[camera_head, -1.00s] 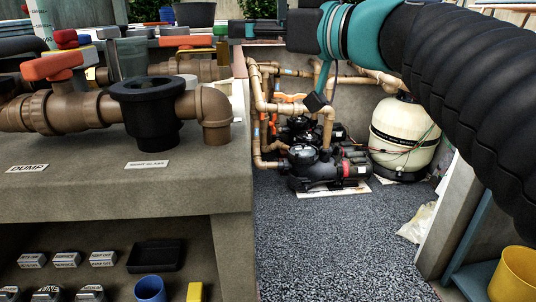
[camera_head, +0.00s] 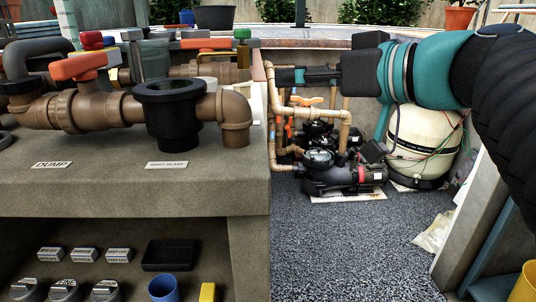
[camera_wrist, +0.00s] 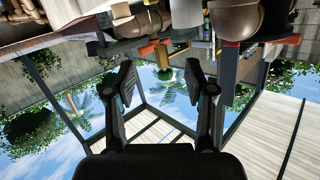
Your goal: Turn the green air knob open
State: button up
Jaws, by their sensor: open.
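The green knob (camera_head: 242,34) is small in the head view. It stands at the back right of the pipework on the bench, just above the right end of a brown pipe. My gripper (camera_head: 280,76) is to the right of it and lower in the picture, pointing left, apart from it. In the wrist view my gripper (camera_wrist: 162,80) has its two fingers spread wide with nothing between them. That view is upside down, and I cannot pick out the green knob there for sure.
An orange-red valve handle (camera_head: 77,67) and a black funnel-like fitting (camera_head: 172,92) stand on the concrete bench (camera_head: 110,195). A pump (camera_head: 340,178) and a cream tank (camera_head: 420,145) are beyond on the right. The gravel floor (camera_head: 340,250) is open.

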jog(key=s+d+f+m+g+h+p, duration=0.1)
jog(key=s+f+m+g+h, duration=0.1)
jog(key=f, duration=0.8)
jog(key=s+d+f+m+g+h+p, duration=0.1)
jog(key=s+f+m+g+h+p, duration=0.1)
jog(key=f, duration=0.8)
jog(key=shift+s+f+m+g+h, duration=0.15)
jog(key=shift+s+m+g+h, duration=0.4)
jog(key=shift+s+h, duration=0.75)
jog(key=shift+w, duration=0.1)
